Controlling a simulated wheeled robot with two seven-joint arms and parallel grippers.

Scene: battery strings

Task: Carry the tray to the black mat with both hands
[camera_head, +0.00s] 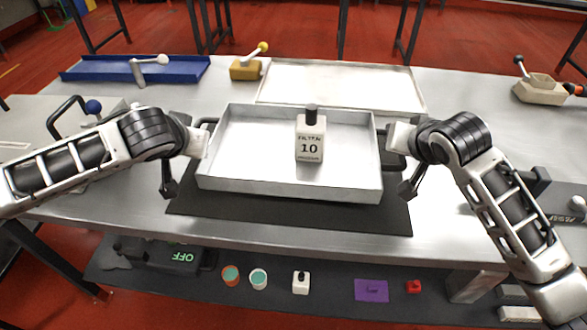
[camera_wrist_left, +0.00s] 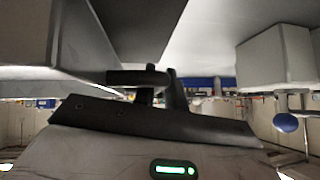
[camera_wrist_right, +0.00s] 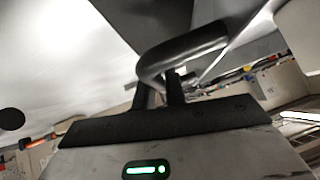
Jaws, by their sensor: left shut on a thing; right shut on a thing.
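The grey metal tray (camera_head: 290,188) is over the black mat (camera_head: 290,217), which shows along its front and at both front corners. I cannot tell whether the tray touches the mat. A white bottle (camera_head: 310,140) with a black cap and a label with 10 stands upright in the tray, right of its middle. My left gripper (camera_head: 207,135) is shut on the tray's left handle, a dark bar in the left wrist view (camera_wrist_left: 135,77). My right gripper (camera_head: 393,140) is shut on the right handle, a dark bent bar in the right wrist view (camera_wrist_right: 185,50).
A flat pale tray (camera_head: 340,84) lies behind the held tray. A blue tray (camera_head: 100,70) and a yellow-based lever (camera_head: 246,68) are at the back left. A lower shelf (camera_head: 210,300) holds cups, a small bottle and a purple card (camera_head: 371,290). The bench's back right is mostly clear.

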